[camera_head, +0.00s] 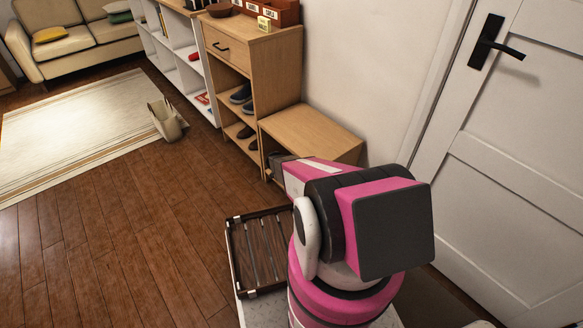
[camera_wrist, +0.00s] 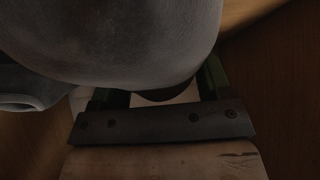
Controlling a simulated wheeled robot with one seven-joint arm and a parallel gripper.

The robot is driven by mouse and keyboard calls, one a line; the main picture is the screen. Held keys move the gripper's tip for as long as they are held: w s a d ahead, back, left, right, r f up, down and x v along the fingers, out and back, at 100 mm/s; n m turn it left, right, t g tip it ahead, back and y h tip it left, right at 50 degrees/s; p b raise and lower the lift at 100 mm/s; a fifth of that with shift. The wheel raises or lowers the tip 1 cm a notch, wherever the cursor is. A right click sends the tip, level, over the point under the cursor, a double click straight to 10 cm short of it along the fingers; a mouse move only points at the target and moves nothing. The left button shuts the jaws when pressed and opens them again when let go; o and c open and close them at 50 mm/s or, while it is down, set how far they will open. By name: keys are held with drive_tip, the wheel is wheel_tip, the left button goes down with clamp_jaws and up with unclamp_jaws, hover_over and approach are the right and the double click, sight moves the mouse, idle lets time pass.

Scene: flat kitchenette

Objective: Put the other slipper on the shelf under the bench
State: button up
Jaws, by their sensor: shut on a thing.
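A grey slipper (camera_wrist: 120,35) fills the top of the wrist view, close to the camera. My gripper (camera_wrist: 163,88) is shut on it, with a finger showing at each side below the slipper. A grey curved piece with an opening (camera_wrist: 28,88) shows at the left; I cannot tell if it is part of the same slipper. The wooden bench (camera_head: 312,134) stands against the wall in the head view. My arm reaches to its front left, and a small dark grey shape (camera_head: 278,160) shows there. My arm hides most of the shelf under the bench and the gripper in the head view.
A wooden cabinet (camera_head: 233,58) with shoes (camera_head: 241,94) on its shelves adjoins the bench on the left. A white shelf unit (camera_head: 183,62) stands beyond it. A bag (camera_head: 166,119) sits by the rug (camera_head: 80,130). A white door (camera_head: 520,130) is at right. The left floor is clear.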

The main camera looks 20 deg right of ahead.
drive_tip(key=o, duration=0.9)
drive_tip(key=shift+o, duration=0.2)
drive_tip(key=shift+a+r, duration=0.15)
drive_tip(key=shift+r, duration=0.15)
drive_tip(key=v, duration=1.1)
drive_tip(key=shift+s+a+r, duration=0.1)
drive_tip(key=shift+a+r, duration=0.05)
drive_tip(key=shift+a, duration=0.1)
